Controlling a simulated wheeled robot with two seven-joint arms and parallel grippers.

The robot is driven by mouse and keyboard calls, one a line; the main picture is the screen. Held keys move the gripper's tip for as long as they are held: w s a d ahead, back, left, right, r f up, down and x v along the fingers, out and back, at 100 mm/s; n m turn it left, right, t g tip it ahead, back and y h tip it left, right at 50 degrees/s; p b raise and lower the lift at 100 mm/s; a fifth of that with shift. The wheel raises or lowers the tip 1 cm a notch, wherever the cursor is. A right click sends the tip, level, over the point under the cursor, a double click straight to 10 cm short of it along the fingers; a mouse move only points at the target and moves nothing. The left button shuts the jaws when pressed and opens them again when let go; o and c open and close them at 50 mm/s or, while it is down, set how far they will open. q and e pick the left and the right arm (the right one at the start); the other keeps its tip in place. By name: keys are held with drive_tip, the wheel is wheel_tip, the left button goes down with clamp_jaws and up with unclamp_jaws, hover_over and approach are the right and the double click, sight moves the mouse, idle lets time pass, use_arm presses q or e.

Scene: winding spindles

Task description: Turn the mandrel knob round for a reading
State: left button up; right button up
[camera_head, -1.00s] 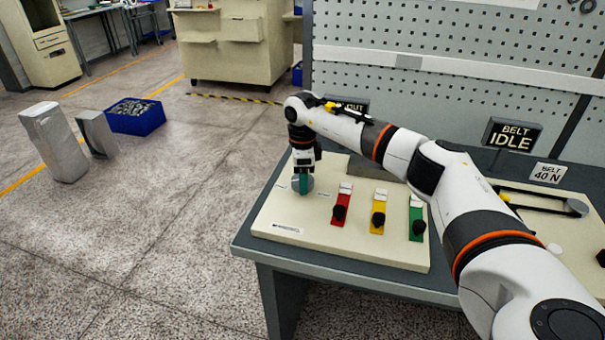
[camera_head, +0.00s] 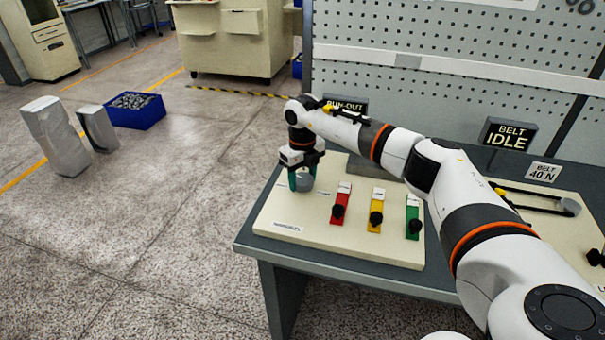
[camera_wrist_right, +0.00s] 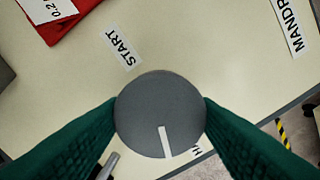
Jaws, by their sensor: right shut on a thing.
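The mandrel knob (camera_head: 304,184) is a round grey disc at the left of the cream panel (camera_head: 285,215). In the right wrist view the knob (camera_wrist_right: 155,112) has a white pointer line running toward the bottom edge. My right gripper (camera_head: 302,178) points down over the knob, its green fingers shut on the knob's opposite sides. The fingers also show on both sides in the wrist view (camera_wrist_right: 160,118). A START label (camera_wrist_right: 120,47) and a partly cropped MANDREL label (camera_wrist_right: 288,25) lie beside it. My left gripper is not in view.
Red (camera_head: 340,205), yellow (camera_head: 376,212) and green (camera_head: 413,217) strips with black knobs stand right of the mandrel knob. My arm partly covers the RUN-OUT sign (camera_head: 346,105). A sign (camera_head: 509,134) reads BELT IDLE. The panel front is clear.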

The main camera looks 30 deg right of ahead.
sight(302, 179)
drive_tip(key=m+p, duration=0.1)
drive_tip(key=m, duration=0.2)
drive_tip(key=shift+r+m, duration=0.1)
drive_tip(key=shift+m, duration=0.3)
drive_tip(key=m+p, duration=0.1)
drive_tip(key=m, duration=0.2)
drive_tip(key=shift+m, duration=0.3)
drive_tip(key=m+p, duration=0.2)
drive_tip(key=m, duration=0.3)
drive_tip(key=shift+m+p, duration=0.35)
drive_tip(key=shift+m, duration=0.35)
drive_tip(key=o, duration=1)
wheel_tip(302, 179, up, 12)
drive_tip(key=b, duration=0.2)
drive_tip(key=shift+b, duration=0.3)
